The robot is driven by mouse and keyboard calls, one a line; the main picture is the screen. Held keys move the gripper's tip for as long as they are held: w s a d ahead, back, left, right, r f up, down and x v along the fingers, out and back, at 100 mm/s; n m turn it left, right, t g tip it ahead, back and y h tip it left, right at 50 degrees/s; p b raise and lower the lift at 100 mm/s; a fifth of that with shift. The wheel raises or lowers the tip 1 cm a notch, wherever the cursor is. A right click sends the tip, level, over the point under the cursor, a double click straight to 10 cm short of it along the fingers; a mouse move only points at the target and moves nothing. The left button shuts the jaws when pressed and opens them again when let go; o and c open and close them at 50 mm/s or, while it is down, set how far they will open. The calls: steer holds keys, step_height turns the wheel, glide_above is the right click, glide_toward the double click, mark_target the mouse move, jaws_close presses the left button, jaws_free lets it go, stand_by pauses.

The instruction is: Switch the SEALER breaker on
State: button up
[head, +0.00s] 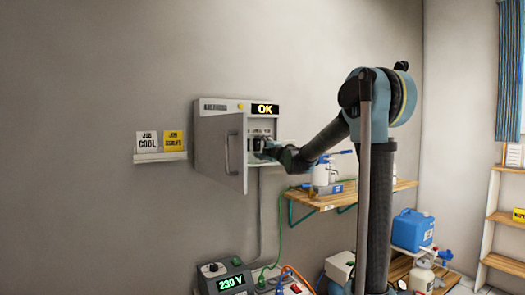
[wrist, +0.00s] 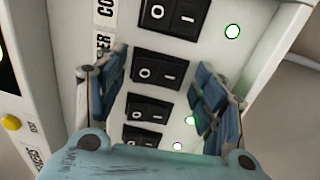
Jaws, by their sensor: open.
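The breaker box (head: 208,143) hangs on the wall in the head view with its door (head: 221,150) open. The wrist view shows a column of black rockers marked O and I. One rocker (wrist: 158,68) lies between my fingertips, beside a label ending in "ER" (wrist: 101,45); the rest of that label is hidden by my left finger. My gripper (wrist: 160,82) is open, one finger on each side of this rocker; contact cannot be told. Its lamp is not visible, perhaps hidden by my right finger. In the head view my gripper (head: 270,150) reaches into the box.
Other rockers sit above (wrist: 175,14) and below (wrist: 150,108). Lit lamps (wrist: 232,32) stand right of the column. The box display (head: 265,110) reads OK. A wooden shelf (head: 345,199) is below right; a 230 V unit (head: 227,279) stands below.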

steer(key=shift+s, duration=0.1)
steer(key=v, duration=1.1)
steer(key=shift+s+d, duration=0.25)
steer(key=shift+d, duration=0.05)
steer(key=shift+f, duration=0.15)
